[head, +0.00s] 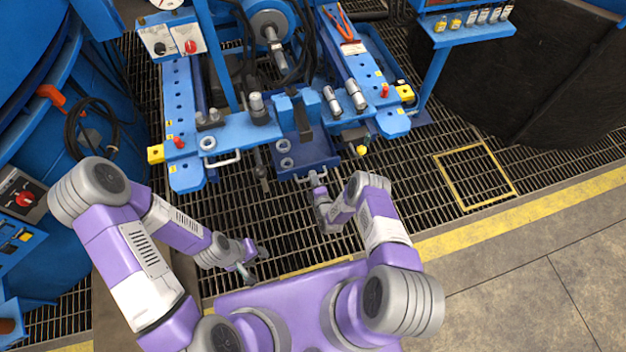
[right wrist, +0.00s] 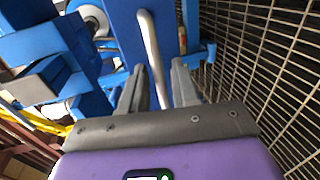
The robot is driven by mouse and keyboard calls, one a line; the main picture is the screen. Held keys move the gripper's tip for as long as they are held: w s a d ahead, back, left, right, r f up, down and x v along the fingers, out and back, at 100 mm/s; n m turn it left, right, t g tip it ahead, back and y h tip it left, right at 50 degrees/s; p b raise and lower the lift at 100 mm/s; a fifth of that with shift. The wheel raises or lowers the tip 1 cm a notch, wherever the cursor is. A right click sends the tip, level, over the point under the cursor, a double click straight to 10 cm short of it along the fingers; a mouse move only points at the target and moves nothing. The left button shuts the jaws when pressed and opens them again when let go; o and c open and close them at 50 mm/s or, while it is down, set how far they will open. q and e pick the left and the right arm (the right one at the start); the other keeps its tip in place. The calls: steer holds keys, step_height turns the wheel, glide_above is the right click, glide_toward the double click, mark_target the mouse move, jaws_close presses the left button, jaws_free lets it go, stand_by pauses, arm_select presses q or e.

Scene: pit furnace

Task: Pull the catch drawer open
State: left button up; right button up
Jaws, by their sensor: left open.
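The catch drawer (head: 312,162) is a dark blue tray low in the middle of the blue machine, with a pale bar handle on its front edge. My right gripper (head: 316,181) is at this handle. In the right wrist view, the silvery handle bar (right wrist: 152,50) runs between the two grey fingers of my right gripper (right wrist: 160,85), which close in on both sides of it. The fingertips' contact with the bar is hard to make out. My left gripper (head: 256,262) is open and empty over the floor grating, apart from the machine.
Another handle (head: 222,160) sits on the machine's front, left of the drawer. Yellow blocks (head: 156,153) and red knobs mark the machine's sides. A blue shelf with small bottles (head: 470,22) stands at upper right. Open grating (head: 290,220) lies before the drawer.

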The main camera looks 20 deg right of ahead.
steer(key=shift+w, duration=0.5)
steer(key=shift+c, duration=0.4)
jaws_close()
